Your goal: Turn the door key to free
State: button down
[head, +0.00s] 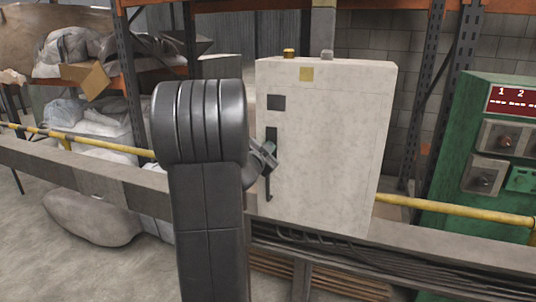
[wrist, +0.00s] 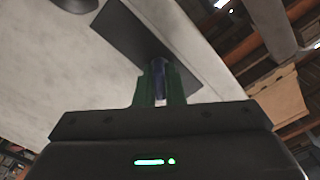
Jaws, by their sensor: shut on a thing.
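A pale cabinet (head: 330,140) stands in the middle of the head view, with a dark lock plate (head: 271,134) near its left edge. My gripper (head: 268,157) is at this plate, partly hidden behind my arm. In the wrist view my gripper (wrist: 158,85) has its green fingers shut on a small dark blue key (wrist: 157,68). The key stands in front of the dark plate (wrist: 130,35), which looks slanted in this view. The key's inner end and how far it is turned cannot be told.
A dark handle (head: 268,188) hangs just below the plate. A yellow rail (head: 455,210) and a grey beam run across the scene. A green machine (head: 490,165) stands at the right. Shelves with bags (head: 75,50) are at the left.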

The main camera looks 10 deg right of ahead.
jog(key=m+b, duration=0.1)
jog(key=m, duration=0.1)
jog(key=m+b, duration=0.2)
jog(key=m, duration=0.1)
jog(key=shift+f+m, duration=0.25)
jog(key=shift+m, duration=0.05)
jog(key=shift+d+m+b, duration=0.1)
jog(key=shift+m+b, duration=1.15)
jog(key=shift+m, duration=0.95)
jog(key=shift+r, duration=0.1)
jog(key=c, duration=1.5)
grip_release()
jog(key=shift+s, duration=0.1)
jog(key=v, duration=1.3)
jog(key=shift+s+a+p, duration=0.3)
jog(key=shift+p, duration=0.05)
